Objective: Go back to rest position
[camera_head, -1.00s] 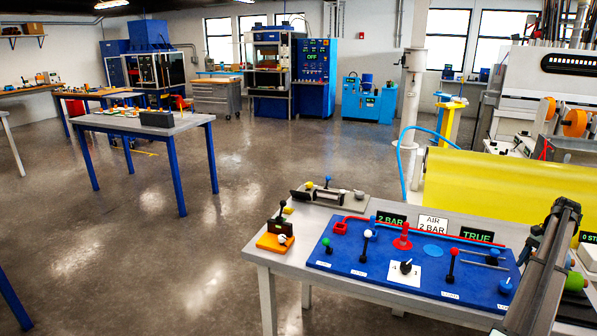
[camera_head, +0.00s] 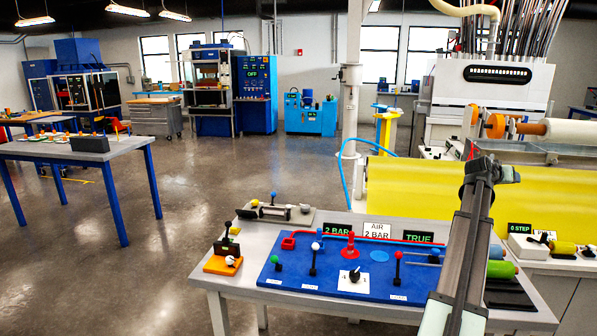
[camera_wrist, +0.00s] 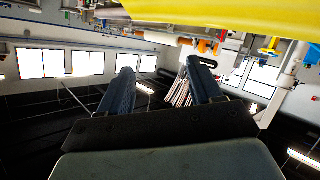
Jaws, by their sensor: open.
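My gripper (camera_wrist: 160,82) shows in the wrist view with its two dark fingers wide apart and nothing between them. It is open and empty. The wrist picture is upside down, with windows and ceiling lights behind the fingers. In the head view my arm (camera_head: 464,245) rises from the bottom right edge, in front of the right part of the workbench. Its visible top is a dark joint level with the yellow sheet; I cannot make out the fingers there.
The workbench (camera_head: 208,279) holds a blue panel (camera_head: 322,286) with levers, a dial (camera_head: 354,276) and a red cone (camera_head: 349,246). An orange block (camera_head: 222,265) sits at its left. A yellow sheet (camera_head: 415,192) hangs behind. Open floor lies to the left.

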